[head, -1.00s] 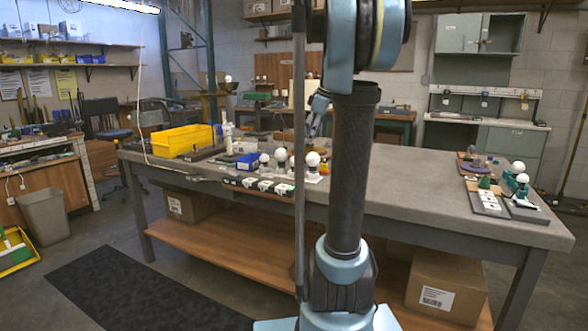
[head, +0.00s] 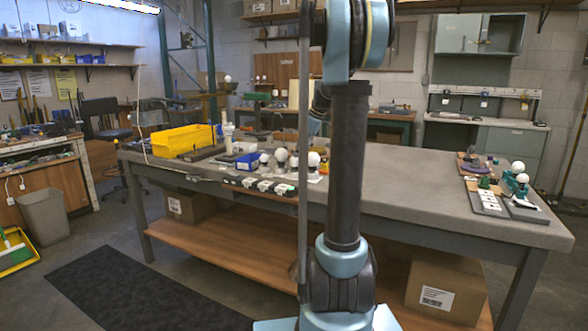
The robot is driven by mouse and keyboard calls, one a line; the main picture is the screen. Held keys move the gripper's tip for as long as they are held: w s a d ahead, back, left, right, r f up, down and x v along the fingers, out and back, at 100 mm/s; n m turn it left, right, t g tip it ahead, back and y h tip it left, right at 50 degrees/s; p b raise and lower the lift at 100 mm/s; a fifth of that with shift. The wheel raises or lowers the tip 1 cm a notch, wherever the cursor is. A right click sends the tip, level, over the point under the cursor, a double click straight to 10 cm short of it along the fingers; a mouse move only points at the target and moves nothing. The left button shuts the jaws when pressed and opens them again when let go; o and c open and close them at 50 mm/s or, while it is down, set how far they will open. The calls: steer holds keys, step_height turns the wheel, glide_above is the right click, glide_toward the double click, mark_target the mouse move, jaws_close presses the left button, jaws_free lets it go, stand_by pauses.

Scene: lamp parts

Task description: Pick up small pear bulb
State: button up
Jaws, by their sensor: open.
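Several white bulbs stand in a row on the workbench (head: 420,185), left of my arm. A small one (head: 264,158) is at the left of the row, a larger one (head: 281,155) stands beside it, and a round one (head: 313,159) is close to my arm. They are too small in view to tell which is the small pear bulb. My upright arm link and a thin pole cover part of this area. My gripper is hidden behind my arm, so its fingertips and their distance from the bulbs do not show.
A yellow bin (head: 183,141) and a blue box (head: 249,162) are left of the bulbs. Black holders with white tops (head: 265,186) line the front edge. More bulbs (head: 518,167) and trays (head: 485,202) are at the right end. The bench is clear between there and my arm.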

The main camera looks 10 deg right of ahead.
mark_target(296, 161)
steer(key=shift+w+x, duration=0.15)
steer(key=shift+x, duration=1.5)
steer(key=shift+w+x, duration=0.15)
steer(key=shift+x, duration=1.5)
steer(key=shift+r, duration=0.1)
steer(key=c, duration=1)
